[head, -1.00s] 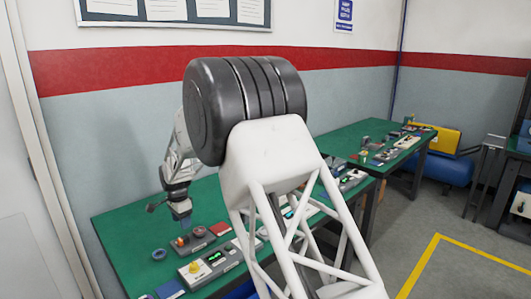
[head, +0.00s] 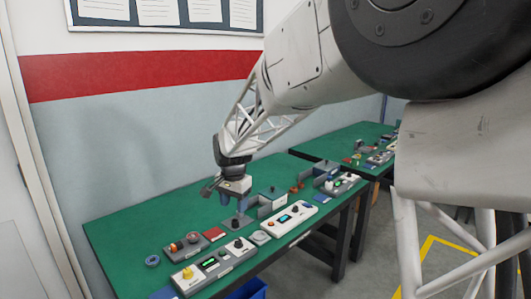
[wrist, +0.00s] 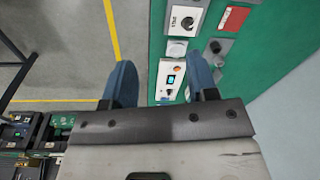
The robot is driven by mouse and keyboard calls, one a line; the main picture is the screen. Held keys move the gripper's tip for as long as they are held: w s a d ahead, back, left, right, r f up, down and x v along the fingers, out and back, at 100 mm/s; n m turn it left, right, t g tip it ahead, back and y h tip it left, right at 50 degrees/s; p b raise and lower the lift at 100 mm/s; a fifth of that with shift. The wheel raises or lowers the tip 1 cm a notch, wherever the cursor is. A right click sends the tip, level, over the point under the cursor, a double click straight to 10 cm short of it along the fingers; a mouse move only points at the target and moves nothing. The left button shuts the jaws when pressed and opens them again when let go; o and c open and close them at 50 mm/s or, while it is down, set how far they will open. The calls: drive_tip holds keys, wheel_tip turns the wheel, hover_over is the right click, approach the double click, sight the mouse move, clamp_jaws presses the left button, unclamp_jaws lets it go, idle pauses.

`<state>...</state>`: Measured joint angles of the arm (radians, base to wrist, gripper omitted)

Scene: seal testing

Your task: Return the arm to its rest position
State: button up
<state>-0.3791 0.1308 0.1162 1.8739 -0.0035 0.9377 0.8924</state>
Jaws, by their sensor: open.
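My gripper (head: 228,194) hangs over the green bench (head: 120,228) in the head view, above the middle of the test units and apart from them. In the wrist view its two blue fingers stand wide apart with nothing between them (wrist: 162,85). My white arm reaches in from the upper right of the head view and covers part of the wall and the far bench.
A grey unit with a yellow knob (head: 188,273) and a white unit with a blue display (head: 288,219) stand on the bench. A blue ring (head: 152,261) lies near its left end. A second green bench (head: 335,146) stands behind. A blue bin (head: 247,289) is below.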

drive_tip(key=s+d+r+n, duration=0.1)
drive_tip(key=s+d+r, duration=0.4)
drive_tip(key=s+d, duration=0.5)
drive_tip(key=s+d+n, duration=0.1)
drive_tip(key=s+d, duration=0.5)
drive_tip(key=s, duration=0.4)
drive_tip(key=s+d+f+n+t, duration=0.1)
drive_tip(key=s+d+n, duration=0.1)
drive_tip(key=s+d, duration=0.4)
drive_tip(key=s+d+f+n, duration=0.1)
drive_tip(key=s+d, duration=0.5)
drive_tip(key=s, duration=0.8)
drive_tip(key=shift+f+n+t+h, duration=0.2)
drive_tip(key=shift+n+t+h, duration=0.1)
drive_tip(key=shift+o, duration=0.3)
drive_tip(key=shift+w, duration=0.1)
idle(0.3)
drive_tip(key=shift+o, duration=0.7)
